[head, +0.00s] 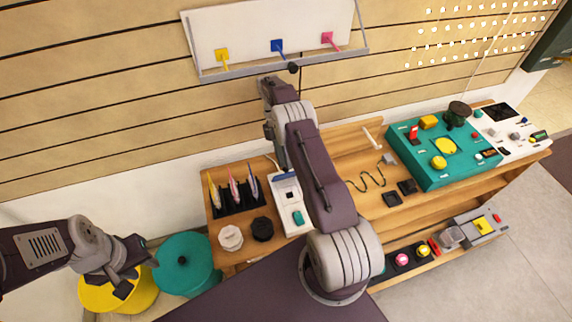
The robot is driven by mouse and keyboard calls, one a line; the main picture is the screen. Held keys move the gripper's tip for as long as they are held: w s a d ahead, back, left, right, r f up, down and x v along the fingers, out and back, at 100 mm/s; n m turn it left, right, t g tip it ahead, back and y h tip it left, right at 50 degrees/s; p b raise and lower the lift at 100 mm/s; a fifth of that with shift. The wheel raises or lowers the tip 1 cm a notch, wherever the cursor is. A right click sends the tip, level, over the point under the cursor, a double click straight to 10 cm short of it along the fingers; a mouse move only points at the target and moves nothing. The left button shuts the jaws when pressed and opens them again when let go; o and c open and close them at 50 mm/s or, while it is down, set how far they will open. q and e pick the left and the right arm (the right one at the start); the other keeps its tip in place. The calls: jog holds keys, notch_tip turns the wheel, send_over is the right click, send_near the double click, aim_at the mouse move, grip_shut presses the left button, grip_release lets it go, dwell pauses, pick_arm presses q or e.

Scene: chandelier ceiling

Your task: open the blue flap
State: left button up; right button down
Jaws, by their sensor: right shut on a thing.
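The blue flap (285,177) shows as a narrow blue strip at the back of a white box (280,194) with a teal button, on the wooden bench. My right arm reaches over the bench and bends down, and its gripper (281,166) is at the blue strip, shut on it as far as I can tell. The fingertips and part of the box are hidden by my arm. How far the flap is raised is unclear. My left gripper (140,274) is open and empty, at the lower left beside a teal round lid.
A teal panel (434,160) sits at the right. A white wall board (250,35) with coloured hooks hangs above. Yellow and teal drums (187,263) stand lower left.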

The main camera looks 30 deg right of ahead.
pick_arm(q)
jog(key=shift+w+f+b, duration=0.1)
jog(key=shift+f+b, duration=0.2)
jog(key=shift+f, duration=0.3)
pick_arm(e)
jog(key=shift+w+a+f, duration=0.1)
jog(key=shift+w+f, duration=0.35)
jog(key=shift+f, duration=0.25)
jog(key=c, duration=1.3)
grip_release()
jog(key=shift+w, duration=0.1)
pick_arm(q)
jog(key=shift+w, duration=0.3)
pick_arm(e)
jog(key=shift+w, duration=0.2)
pick_arm(q)
jog(key=shift+w, duration=0.1)
pick_arm(e)
jog(key=shift+d, duration=0.2)
